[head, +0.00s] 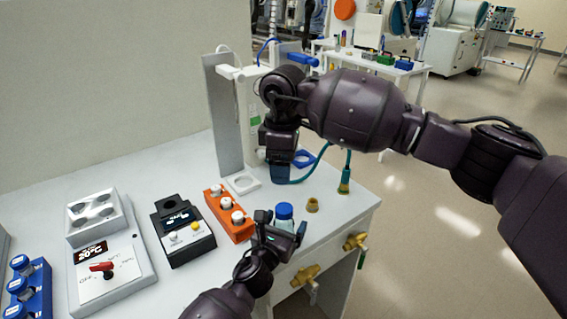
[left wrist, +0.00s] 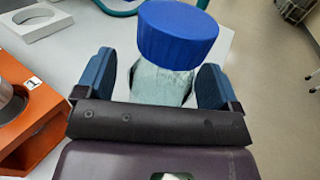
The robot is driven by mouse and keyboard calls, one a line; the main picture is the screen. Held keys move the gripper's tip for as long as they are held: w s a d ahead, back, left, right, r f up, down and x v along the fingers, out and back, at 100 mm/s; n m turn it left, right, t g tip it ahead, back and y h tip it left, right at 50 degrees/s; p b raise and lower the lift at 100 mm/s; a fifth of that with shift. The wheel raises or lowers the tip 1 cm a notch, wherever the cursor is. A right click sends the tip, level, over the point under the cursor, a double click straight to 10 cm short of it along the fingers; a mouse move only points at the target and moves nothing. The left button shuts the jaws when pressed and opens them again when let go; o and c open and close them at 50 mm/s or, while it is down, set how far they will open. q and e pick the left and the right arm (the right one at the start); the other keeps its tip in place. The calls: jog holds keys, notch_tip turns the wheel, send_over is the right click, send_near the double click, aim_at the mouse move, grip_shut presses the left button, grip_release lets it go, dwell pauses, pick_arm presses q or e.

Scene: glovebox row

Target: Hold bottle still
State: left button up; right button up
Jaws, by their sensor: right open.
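The bottle (head: 284,222) stands near the front right of the bench, with a blue cap (head: 284,210) and a pale, clear body. My left gripper (head: 281,229) is at the bottle, with one finger on either side of its body, below the cap. In the left wrist view the bottle (left wrist: 160,84) is between the blue fingers. A narrow gap shows beside the left finger; the right finger looks close to or against it. Whether the fingers grip it is unclear. My right gripper (head: 280,171) is open, pointing down beside the white stand, above the bench, with its fingertips partly hidden.
A small brass piece (head: 312,205) and a teal hose (head: 318,163) are close by. Brass valves (head: 305,276) stick out of the bench's front edge. A white square ring (head: 242,184) lies behind.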

pick_arm(q)
jog(key=v, duration=1.1)
jog(key=shift+p, duration=0.4)
